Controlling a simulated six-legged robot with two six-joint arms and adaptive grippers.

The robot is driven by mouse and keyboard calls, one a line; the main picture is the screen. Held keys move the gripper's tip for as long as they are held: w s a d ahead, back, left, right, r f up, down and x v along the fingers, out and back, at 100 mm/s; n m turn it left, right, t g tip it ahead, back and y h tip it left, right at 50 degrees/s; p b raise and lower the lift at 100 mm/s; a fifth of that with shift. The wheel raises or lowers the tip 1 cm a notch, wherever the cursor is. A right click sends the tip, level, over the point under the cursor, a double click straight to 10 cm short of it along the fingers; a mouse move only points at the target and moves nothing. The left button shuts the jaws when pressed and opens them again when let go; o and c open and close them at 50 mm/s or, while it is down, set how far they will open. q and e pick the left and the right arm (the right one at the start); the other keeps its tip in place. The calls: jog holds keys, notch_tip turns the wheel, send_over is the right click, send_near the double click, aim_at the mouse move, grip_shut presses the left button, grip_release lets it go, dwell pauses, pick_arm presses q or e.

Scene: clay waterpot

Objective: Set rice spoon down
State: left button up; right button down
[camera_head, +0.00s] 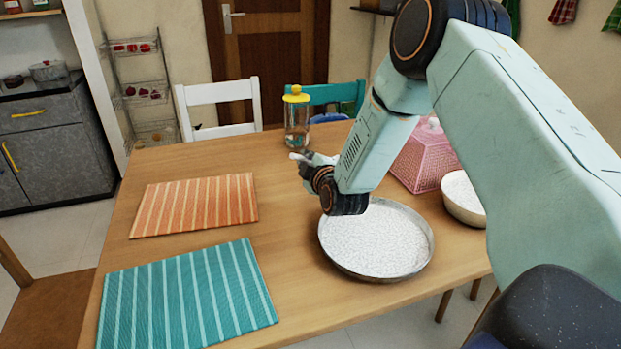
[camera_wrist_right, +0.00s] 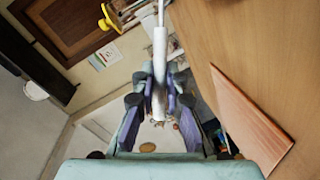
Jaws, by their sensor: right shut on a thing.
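My right gripper (camera_head: 312,162) is above the middle of the table, mostly hidden behind my own wrist in the head view. In the right wrist view my right gripper (camera_wrist_right: 159,98) is shut on a white rod-like handle, which I take to be the rice spoon (camera_wrist_right: 160,62). A small white part of the spoon (camera_head: 299,156) shows at the fingertips in the head view. The spoon's far end runs out of the top of the wrist view. My left gripper is in neither view.
A round pan of white rice (camera_head: 330,252) lies below my right wrist. A white bowl (camera_head: 466,214) and pink basket (camera_head: 428,160) stand right. A yellow-lidded jar (camera_head: 297,120) stands behind. Orange (camera_head: 195,204) and teal (camera_head: 188,298) mats lie left; bare wood lies between mats and pan.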

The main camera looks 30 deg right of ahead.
jog(key=f, duration=0.1)
jog(key=f+b, duration=0.1)
jog(key=f, duration=0.1)
jog(key=shift+s+d+f, duration=0.2)
jog(key=shift+f, duration=0.1)
jog(key=shift+w+a+f, duration=0.1)
jog(key=shift+w+f, duration=0.05)
jog(key=shift+f, duration=0.1)
jog(key=shift+w, duration=0.1)
jog(key=shift+s+d, duration=0.2)
jog(key=shift+s, duration=0.05)
jog(key=c, duration=1.4)
grip_release()
jog(key=shift+w+a+f, duration=0.1)
jog(key=shift+w+f, duration=0.1)
jog(key=shift+s+r, duration=0.1)
jog(key=shift+s, duration=0.05)
